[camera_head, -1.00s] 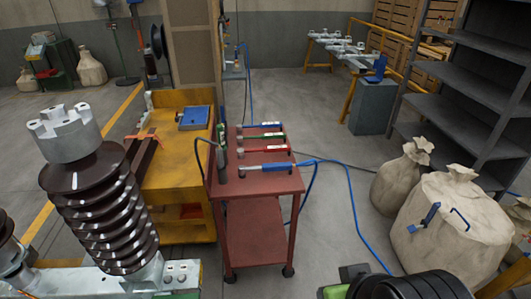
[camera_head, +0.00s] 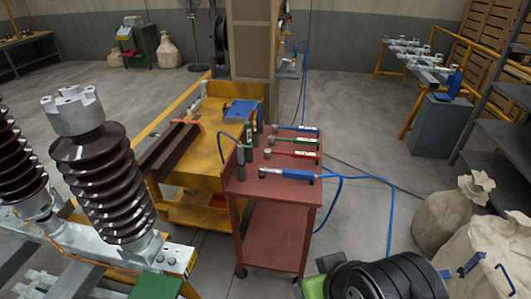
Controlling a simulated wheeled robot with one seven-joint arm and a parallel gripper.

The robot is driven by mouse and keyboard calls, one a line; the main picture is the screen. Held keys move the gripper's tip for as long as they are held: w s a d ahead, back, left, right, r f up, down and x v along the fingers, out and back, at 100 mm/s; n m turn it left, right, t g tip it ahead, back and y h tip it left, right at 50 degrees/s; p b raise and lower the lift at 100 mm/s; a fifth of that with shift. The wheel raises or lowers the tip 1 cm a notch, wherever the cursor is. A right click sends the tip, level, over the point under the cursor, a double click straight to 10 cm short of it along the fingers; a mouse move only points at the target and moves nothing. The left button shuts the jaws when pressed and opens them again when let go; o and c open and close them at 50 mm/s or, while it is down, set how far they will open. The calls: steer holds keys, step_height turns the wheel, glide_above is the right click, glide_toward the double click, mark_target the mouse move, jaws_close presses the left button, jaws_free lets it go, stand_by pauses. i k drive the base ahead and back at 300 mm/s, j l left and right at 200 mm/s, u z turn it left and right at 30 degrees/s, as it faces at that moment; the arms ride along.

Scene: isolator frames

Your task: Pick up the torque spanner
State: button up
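Several long-handled tools that look like spanners lie side by side across the top of a red trolley (camera_head: 234,186). The nearest tool (camera_head: 290,174) has a blue grip at its right end and a silver shaft. Behind it lie a red-gripped tool (camera_head: 300,154), a green-gripped tool (camera_head: 297,140) and another blue-gripped tool (camera_head: 300,129). The frame does not show which one is the torque spanner.
Dark upright cylinders stand at the trolley's left edge. A yellow bench (camera_head: 190,170) is directly left of the trolley. Brown ribbed insulators (camera_head: 103,185) stand at the left. Sacks (camera_head: 448,215) stand at the right. A blue hose (camera_head: 390,220) crosses the floor right of the trolley.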

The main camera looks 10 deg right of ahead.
mark_target(267, 152)
steer(key=i+l+u, duration=0.15)
steer(key=l+u, duration=0.3)
steer(key=i+l+u, duration=0.1)
steer(key=l+u, duration=1.15)
steer(key=l, duration=0.2)
steer(key=k+l+u, duration=0.15)
steer(key=l+u, duration=0.3)
steer(key=k+l+u, duration=0.15)
steer(key=l+u, duration=0.3)
steer(key=k+l+u, duration=0.15)
steer(key=l+u, duration=0.25)
steer(key=k+l+u, duration=0.25)
steer(key=l+u, duration=0.2)
steer(key=k+l+u, duration=0.25)
steer(key=l+u, duration=0.15)
steer(key=k+l+u, duration=0.3)
steer(key=u, duration=0.15)
